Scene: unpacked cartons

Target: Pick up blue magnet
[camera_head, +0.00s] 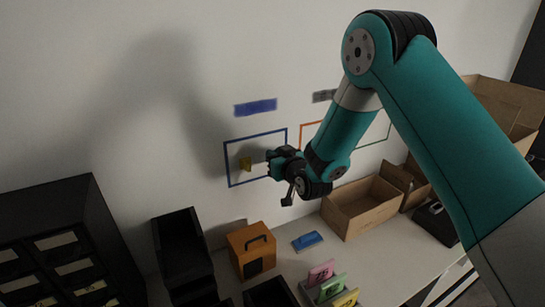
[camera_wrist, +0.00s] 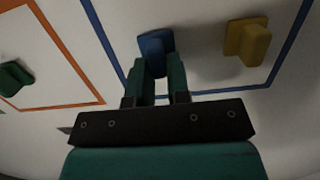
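The blue magnet (camera_wrist: 156,45) shows in the wrist view just beyond my fingertips, at the white wall inside a blue outlined frame (camera_head: 229,170). My gripper (camera_wrist: 161,62) points at the wall with its two fingers a small gap apart. The fingertips overlap the lower part of the magnet, and I cannot tell whether they press on it. In the head view my gripper (camera_head: 270,163) is at the blue frame and hides the blue magnet.
A yellow magnet (camera_wrist: 247,40) sits close to the right of the blue one. A green magnet (camera_wrist: 14,79) is in the orange frame (camera_wrist: 75,60). Below stand an orange box (camera_head: 236,243), a blue item (camera_head: 307,241) and an open carton (camera_head: 362,222).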

